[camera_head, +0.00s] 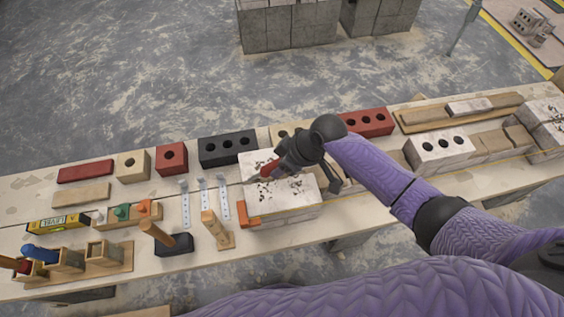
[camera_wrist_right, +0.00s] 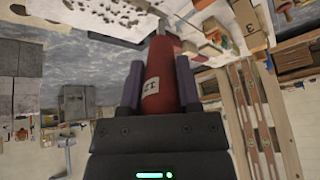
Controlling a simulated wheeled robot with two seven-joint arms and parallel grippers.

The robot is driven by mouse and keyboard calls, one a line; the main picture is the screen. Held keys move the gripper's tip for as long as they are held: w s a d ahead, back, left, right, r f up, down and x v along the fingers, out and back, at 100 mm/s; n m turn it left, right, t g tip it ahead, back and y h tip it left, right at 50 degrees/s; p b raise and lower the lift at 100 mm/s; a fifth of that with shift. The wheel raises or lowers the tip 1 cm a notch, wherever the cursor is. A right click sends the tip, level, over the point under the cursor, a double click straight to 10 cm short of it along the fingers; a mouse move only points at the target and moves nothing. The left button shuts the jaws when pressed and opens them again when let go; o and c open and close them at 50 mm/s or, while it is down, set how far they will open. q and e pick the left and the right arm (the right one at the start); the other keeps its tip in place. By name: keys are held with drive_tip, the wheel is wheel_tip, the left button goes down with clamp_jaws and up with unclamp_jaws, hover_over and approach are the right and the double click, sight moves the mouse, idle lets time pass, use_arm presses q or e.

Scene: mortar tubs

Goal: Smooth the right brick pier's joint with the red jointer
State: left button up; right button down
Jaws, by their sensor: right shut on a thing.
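My right gripper (camera_head: 283,160) is shut on the red jointer (camera_wrist_right: 158,88); its red handle with a white label sits between the two fingers in the right wrist view. The jointer also shows as a small red piece (camera_head: 267,169) in the head view, over a white, dark-speckled brick pier (camera_head: 285,207) at the middle of the bench. That speckled top shows ahead of the jointer in the wrist view (camera_wrist_right: 108,14). Whether the tip touches it I cannot tell. Another speckled pier (camera_head: 548,112) stands at the far right end. My left gripper is not in view.
On the bench (camera_head: 150,260) lie an orange corner piece (camera_head: 246,222), metal strips (camera_head: 204,195), a mallet (camera_head: 170,240) and a level (camera_head: 58,222). Red bricks (camera_head: 368,121) and a dark brick (camera_head: 228,148) line the back edge. Wooden bins (camera_head: 104,252) hold tools at left.

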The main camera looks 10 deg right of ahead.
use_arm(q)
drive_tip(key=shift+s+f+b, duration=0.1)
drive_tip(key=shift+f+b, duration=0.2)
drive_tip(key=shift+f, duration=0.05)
use_arm(e)
drive_tip(key=shift+f, duration=0.45)
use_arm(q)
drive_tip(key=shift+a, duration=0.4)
use_arm(e)
drive_tip(key=shift+f, duration=0.1)
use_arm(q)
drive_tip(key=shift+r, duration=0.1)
